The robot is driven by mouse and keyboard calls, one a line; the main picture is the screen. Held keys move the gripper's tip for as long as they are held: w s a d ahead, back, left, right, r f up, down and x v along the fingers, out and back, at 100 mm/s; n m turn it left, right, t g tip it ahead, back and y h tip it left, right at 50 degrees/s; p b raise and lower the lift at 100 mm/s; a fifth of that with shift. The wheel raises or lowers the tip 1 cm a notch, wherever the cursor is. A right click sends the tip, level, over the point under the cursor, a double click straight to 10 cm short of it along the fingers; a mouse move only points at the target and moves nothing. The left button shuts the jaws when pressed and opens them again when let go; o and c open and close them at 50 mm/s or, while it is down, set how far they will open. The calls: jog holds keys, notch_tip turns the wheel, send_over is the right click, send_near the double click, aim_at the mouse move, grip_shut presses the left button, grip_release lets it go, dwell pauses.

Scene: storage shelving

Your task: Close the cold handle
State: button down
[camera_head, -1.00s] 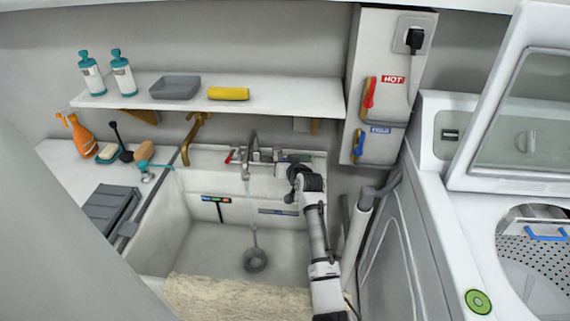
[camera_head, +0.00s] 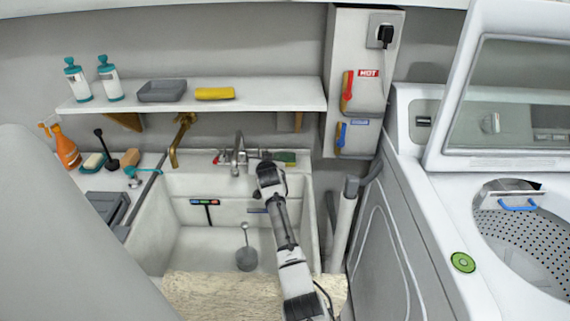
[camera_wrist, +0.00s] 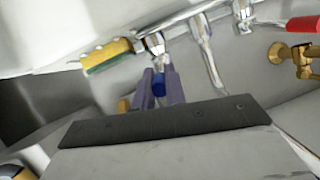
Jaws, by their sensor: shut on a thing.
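The cold handle is a short blue lever (camera_wrist: 158,88) on the chrome sink faucet (camera_wrist: 205,55), seen in the wrist view. My gripper (camera_wrist: 159,86) has its two grey-purple fingers shut on either side of it. In the head view my gripper (camera_head: 264,161) is at the right side of the faucet (camera_head: 239,155), and my wrist hides the blue handle there. The red hot handle (camera_wrist: 304,24) is on the faucet's other side, at the right of the wrist view. No water stream is clear under the spout.
A yellow-green sponge (camera_wrist: 107,53) lies close beside the gripper. A brass tap (camera_head: 180,140) stands left of the faucet. A shelf (camera_head: 250,102) overhangs the sink. A wall box carries red (camera_head: 347,86) and blue (camera_head: 341,136) valve levers. The washing machine (camera_head: 410,230) is at right.

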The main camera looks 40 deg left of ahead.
jog(key=shift+s+a+r+m+t+h+b, duration=0.1)
jog(key=shift+s+a+m+t+h+b, duration=0.45)
jog(key=shift+m+b, duration=0.35)
jog(key=shift+w+d, duration=0.1)
jog(key=shift+w, duration=0.05)
jog(key=c, duration=1.5)
grip_release()
jog(key=shift+o, duration=0.2)
